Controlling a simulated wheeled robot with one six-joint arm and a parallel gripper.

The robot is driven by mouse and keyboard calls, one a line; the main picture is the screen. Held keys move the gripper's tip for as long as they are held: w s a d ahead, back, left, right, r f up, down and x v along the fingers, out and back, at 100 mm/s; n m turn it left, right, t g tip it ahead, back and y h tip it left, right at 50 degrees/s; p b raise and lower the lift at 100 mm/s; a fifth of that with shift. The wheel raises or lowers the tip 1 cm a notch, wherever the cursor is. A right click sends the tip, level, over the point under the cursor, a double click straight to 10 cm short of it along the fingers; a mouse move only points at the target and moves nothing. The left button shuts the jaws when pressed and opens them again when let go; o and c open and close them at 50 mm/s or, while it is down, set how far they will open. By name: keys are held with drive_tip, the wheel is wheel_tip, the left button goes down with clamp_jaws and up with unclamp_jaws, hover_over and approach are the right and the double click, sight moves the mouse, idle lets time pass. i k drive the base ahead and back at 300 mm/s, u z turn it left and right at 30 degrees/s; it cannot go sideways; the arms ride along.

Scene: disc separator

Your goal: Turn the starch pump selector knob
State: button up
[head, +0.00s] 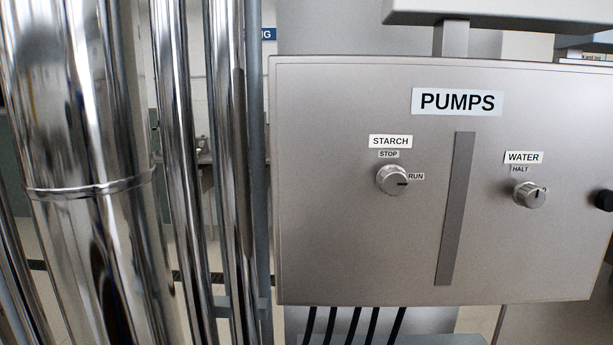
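The starch pump selector knob (392,180) is a round silver knob on the left half of the grey pumps panel (340,245). Its black pointer mark points right, toward the small RUN label (416,176). A STOP label (388,154) sits above the knob, under the STARCH label (390,141). My gripper is not in view, and nothing touches the knob.
A silver water knob (529,194) is on the panel's right half, its mark pointing up toward HALT (520,169). A dark vertical strip (456,210) divides the halves. Shiny pipes (110,110) stand left of the panel. Black cables (355,325) hang below. The panel's front is unobstructed.

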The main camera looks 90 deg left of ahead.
sight(392, 179)
drive_tip(key=u, duration=2.1)
drive_tip(key=k, duration=1)
drive_tip(key=u, duration=1.55)
drive_tip(key=i, duration=1.15)
drive_tip(key=z, duration=1.4)
